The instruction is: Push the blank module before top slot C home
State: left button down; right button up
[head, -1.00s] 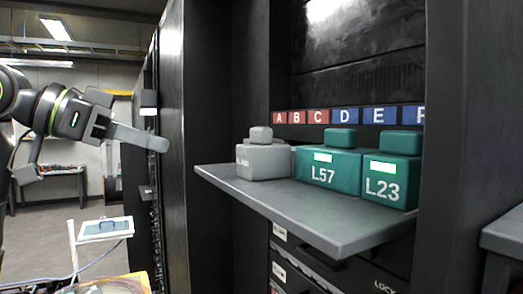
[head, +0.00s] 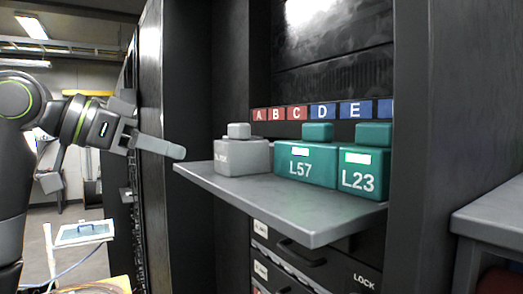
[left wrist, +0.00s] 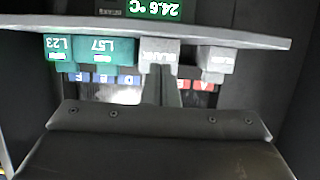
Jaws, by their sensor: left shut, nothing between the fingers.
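Grey blank modules stand on the shelf left of the green modules. In the left wrist view, which is upside down, there are two: one (left wrist: 159,50) beside L57, near the middle, and one (left wrist: 214,60) apart from it, near the red tags. In the head view the nearer grey module (head: 241,157) shows clearly and largely hides the other. The slot C tag (head: 297,113) is red, on the strip behind. My left gripper (head: 178,152) is shut and empty, left of the shelf edge and pointing right. Its fingers (left wrist: 165,88) point toward the modules in the wrist view. My right gripper is out of view.
The grey shelf (head: 300,215) juts out of the dark rack. Green modules L57 (head: 306,166) and L23 (head: 363,173) stand on its right part. The dark cabinet side (head: 153,110) is behind my left gripper. A grey bench (head: 490,212) stands at the right.

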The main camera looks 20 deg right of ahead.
aim_at(220, 151)
pick_arm(q)
jog(key=shift+w+d+f+p, duration=0.1)
jog(key=shift+w+d+p, duration=0.6)
jog(key=shift+d, duration=1.45)
jog(key=shift+w+d+f+p, duration=0.1)
jog(key=shift+w+d+p, duration=0.5)
jog(key=shift+d, duration=1.5)
jog(key=shift+w+d+f+p, duration=0.1)
jog(key=shift+w+d+p, duration=0.6)
jog(key=shift+d, duration=1.45)
jog(key=shift+a+f, duration=0.1)
jog(key=shift+a, duration=0.05)
jog(key=a+b, duration=0.1)
jog(key=a, duration=0.1)
jog(key=s+a, duration=0.1)
jog(key=a, duration=0.1)
jog(key=shift+a+b, duration=0.1)
jog(key=shift+b, duration=0.25)
jog(key=shift+s+a, duration=0.35)
jog(key=shift+a, duration=0.5)
jog(key=shift+s+a, duration=0.3)
jog(key=shift+a, duration=0.55)
jog(key=shift+d, duration=0.15)
